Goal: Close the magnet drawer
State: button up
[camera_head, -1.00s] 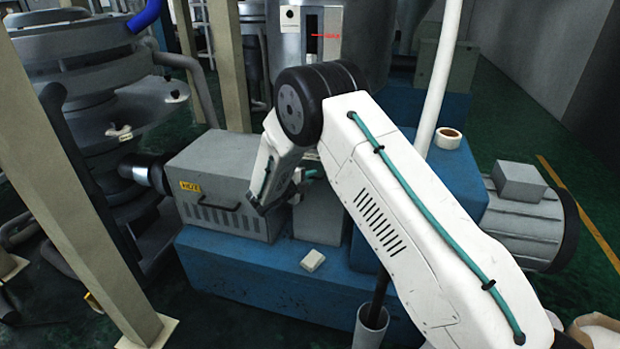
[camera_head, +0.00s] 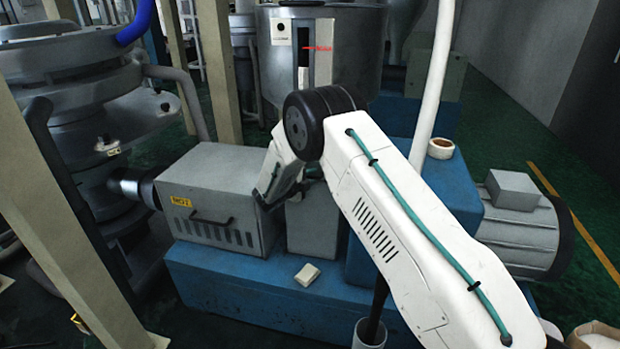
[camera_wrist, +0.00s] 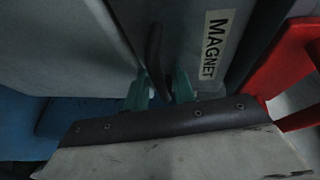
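In the wrist view, a grey panel with a pale MAGNET label (camera_wrist: 213,45) faces me, with a dark upright handle (camera_wrist: 154,52) beside the label. I take this as the magnet drawer front. The teal fingertips of my gripper (camera_wrist: 160,90) are apart, one on each side of the handle's lower end. I cannot tell whether they touch it. In the head view, my gripper (camera_head: 300,184) is mostly hidden by my white wrist, near a grey upright box (camera_head: 313,220). The drawer's opening is not clearly visible.
A small white block (camera_head: 307,274) lies on the base. A white pipe (camera_head: 433,85) rises at right. A red part (camera_wrist: 295,60) is close in the wrist view.

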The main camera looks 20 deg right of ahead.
jog(key=shift+w+r, duration=0.1)
jog(key=shift+r, duration=0.1)
jog(key=v, duration=0.8)
jog(key=shift+f, duration=0.3)
jog(key=shift+d, duration=0.1)
